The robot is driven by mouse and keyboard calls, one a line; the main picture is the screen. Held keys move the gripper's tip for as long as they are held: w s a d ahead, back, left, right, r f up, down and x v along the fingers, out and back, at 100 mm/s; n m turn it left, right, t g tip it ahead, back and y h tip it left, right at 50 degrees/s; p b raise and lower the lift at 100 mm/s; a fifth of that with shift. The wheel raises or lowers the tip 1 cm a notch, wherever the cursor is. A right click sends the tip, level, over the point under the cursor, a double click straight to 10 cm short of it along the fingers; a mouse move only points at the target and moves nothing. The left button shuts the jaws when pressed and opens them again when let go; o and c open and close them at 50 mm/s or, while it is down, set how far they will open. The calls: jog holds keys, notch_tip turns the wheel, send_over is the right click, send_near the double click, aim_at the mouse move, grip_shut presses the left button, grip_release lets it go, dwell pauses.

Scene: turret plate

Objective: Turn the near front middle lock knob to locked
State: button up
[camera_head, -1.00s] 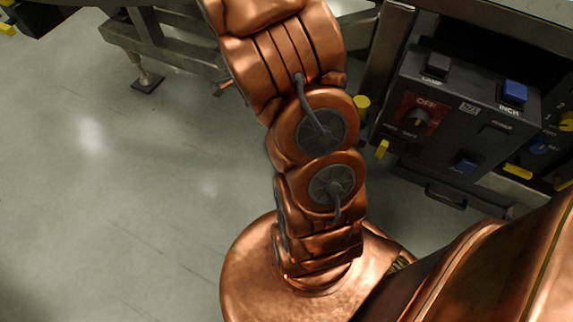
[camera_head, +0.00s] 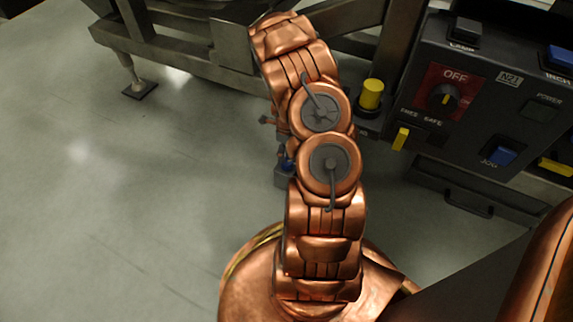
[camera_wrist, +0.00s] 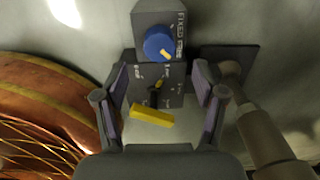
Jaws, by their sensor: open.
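In the wrist view, my gripper (camera_wrist: 160,82) is open and empty, with one finger on each side of a small dark box. The box face between the fingers bears a black knob (camera_wrist: 155,97) with a yellow mark and small lettering around it that I cannot read. A blue knob (camera_wrist: 159,44) with a yellow pointer sits on the box beyond it, beside "FIXED" and "FREE" lettering. A yellow bar (camera_wrist: 152,115) lies nearer the palm. I cannot tell which knob is the near front middle lock. In the head view, my arm hides my gripper and most of a blue-knobbed box (camera_head: 284,176).
A dark control panel (camera_head: 490,125) with an "OFF" selector (camera_head: 443,98) and blue buttons stands to the right of my arm. A yellow cylindrical knob (camera_head: 371,93) is close beside the arm. A steel frame (camera_head: 190,50) runs behind. The floor at left is clear.

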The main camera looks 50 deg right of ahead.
aim_at(287, 162)
notch_tip(287, 162, down, 7)
jog(key=b, duration=0.2)
jog(key=shift+f+b, duration=0.15)
jog(key=shift+b, duration=0.2)
jog(key=c, duration=1.1)
jog(key=shift+c, duration=0.2)
